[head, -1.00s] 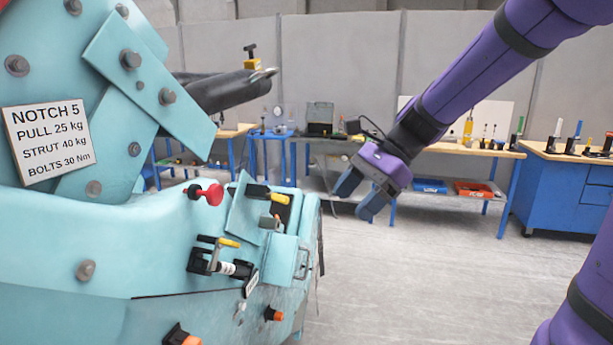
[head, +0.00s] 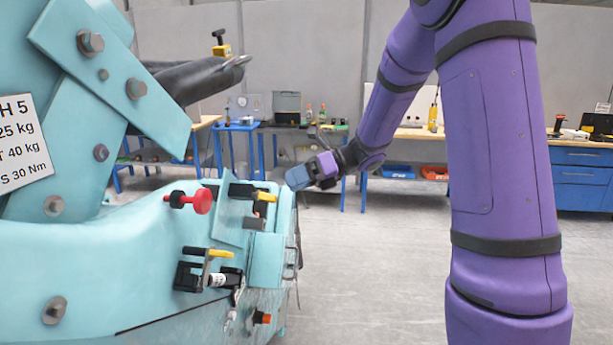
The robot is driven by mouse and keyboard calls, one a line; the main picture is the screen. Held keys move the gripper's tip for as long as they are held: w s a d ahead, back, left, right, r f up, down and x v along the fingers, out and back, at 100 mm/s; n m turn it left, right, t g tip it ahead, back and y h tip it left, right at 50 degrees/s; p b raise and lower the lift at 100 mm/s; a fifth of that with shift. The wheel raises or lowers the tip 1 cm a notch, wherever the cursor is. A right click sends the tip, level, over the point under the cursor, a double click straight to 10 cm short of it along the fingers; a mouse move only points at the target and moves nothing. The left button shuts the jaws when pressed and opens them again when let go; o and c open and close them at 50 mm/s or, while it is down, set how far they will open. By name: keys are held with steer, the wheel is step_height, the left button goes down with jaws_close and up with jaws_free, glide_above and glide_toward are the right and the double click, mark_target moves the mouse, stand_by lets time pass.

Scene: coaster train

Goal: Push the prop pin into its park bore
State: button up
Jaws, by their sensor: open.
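I cannot make out a park bore. My gripper (head: 298,178) is open and empty, with blue fingers pointing left. In the picture it is to the right of the red knob and apart from it, beside the body's right end. The gap between its fingertips is hard to see from this side.
Yellow-handled clamps (head: 220,253) and (head: 266,197), a bracket handle (head: 291,262) and an orange knob (head: 262,318) stick out of the body. A black bar (head: 185,80) reaches out above. Workbenches stand behind. The floor at right is clear.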

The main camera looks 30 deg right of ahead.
steer(key=x, duration=0.7)
steer(key=shift+a, duration=0.2)
steer(key=c, duration=1.1)
steer(key=s+d, duration=0.4)
steer(key=d, duration=0.2)
stand_by(1.0)
steer(key=shift+s, duration=0.2)
steer(key=s+d, duration=0.1)
steer(key=d, duration=0.1)
steer(key=s+d, duration=0.2)
steer(key=shift+s+d, duration=0.2)
steer(key=shift+d, duration=0.15)
stand_by(0.5)
